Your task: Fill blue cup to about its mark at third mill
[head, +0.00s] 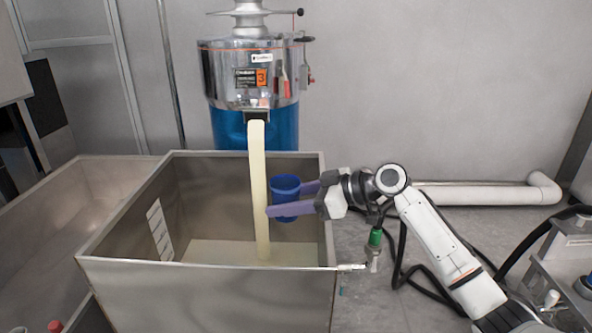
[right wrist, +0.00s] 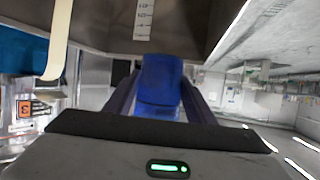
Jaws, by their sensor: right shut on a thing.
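The blue cup (head: 285,187) is held upright inside the steel tank (head: 215,290), just right of a pale stream (head: 259,190). The stream pours from the spout of the steel mill (head: 250,75) marked 3 into the tank. My right gripper (head: 293,197) is shut on the cup, its purple fingers on either side. The cup looks apart from the stream. The right wrist view shows the cup (right wrist: 159,85) between the fingers, with the stream (right wrist: 58,40) to the left. The cup's contents and its mark cannot be made out. My left gripper is not in view.
Pale liquid (head: 215,252) lies on the tank floor. A white graduated scale (head: 160,229) is on the tank's left inner wall. Another steel tank (head: 60,215) stands at left. A white pipe (head: 490,193) and black hoses lie at right. The tank rim passes below my right wrist.

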